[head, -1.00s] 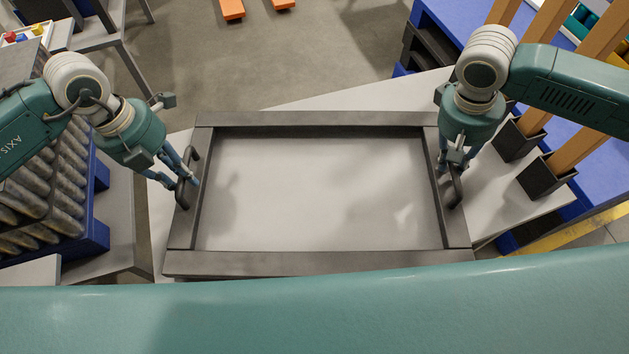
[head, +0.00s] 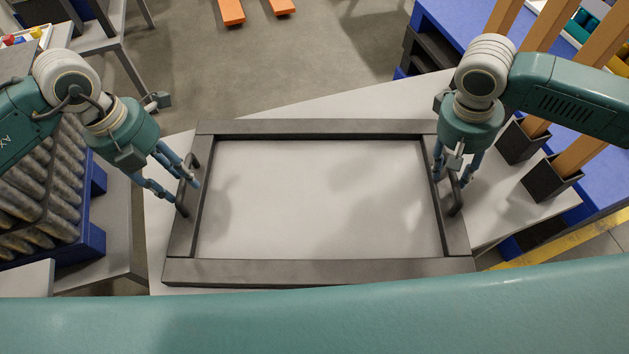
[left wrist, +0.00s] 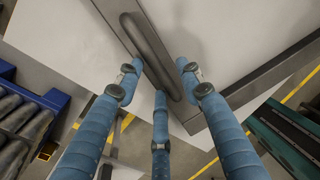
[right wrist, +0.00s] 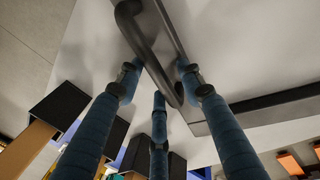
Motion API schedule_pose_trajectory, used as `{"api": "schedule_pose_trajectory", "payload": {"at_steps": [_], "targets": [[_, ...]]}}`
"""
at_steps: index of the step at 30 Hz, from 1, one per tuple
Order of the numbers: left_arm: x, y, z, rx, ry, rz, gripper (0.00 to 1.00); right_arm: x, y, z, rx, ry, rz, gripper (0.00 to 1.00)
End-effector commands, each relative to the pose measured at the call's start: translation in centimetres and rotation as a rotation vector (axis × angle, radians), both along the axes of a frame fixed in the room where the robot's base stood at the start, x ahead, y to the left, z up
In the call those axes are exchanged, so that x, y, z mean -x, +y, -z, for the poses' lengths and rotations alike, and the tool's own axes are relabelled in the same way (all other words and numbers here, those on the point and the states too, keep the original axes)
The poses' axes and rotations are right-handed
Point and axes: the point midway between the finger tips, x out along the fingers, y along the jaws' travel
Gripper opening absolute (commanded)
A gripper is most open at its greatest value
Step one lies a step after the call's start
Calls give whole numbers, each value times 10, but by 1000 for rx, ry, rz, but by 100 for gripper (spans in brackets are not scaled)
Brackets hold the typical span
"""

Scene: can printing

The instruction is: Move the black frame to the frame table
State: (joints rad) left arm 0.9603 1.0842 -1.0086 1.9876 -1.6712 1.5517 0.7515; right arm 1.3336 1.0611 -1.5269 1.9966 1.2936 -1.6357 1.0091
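The black frame (head: 320,271) lies flat on a white tabletop (head: 375,100), which also shows through its opening. It has a bar handle on each short side. My left gripper (head: 185,191) is open with its fingers spread around the left handle, which shows between the fingers in the left wrist view (left wrist: 148,55). My right gripper (head: 450,181) is open with its fingers on both sides of the right handle, which shows in the right wrist view (right wrist: 145,50). Neither gripper is clamped on its handle.
At right, orange-brown bars stand in dark holders (head: 553,180) beside a blue table (head: 440,25). At left, a blue rack (head: 92,243) of grey cylinders and a grey table stand close to my left arm. Open floor (head: 290,60) lies beyond the tabletop.

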Motion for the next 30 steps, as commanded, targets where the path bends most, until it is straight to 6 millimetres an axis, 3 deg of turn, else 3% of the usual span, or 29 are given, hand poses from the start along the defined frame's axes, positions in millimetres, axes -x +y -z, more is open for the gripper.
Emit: {"api": "schedule_pose_trajectory", "payload": {"at_steps": [6,13,20,30], "targets": [[-2,10,-48,0,-6,-1,37,0,-1,0,1,0,1,37],[-1,17,-86,2,-3,-1,37,0,-1,0,1,0,1,37],[-1,19,-98,1,0,2,37,-1,1,-7,-1,-2,1,37],[-1,19,-98,2,0,2,37,-3,15,-72,-2,-5,-1,37]]}}
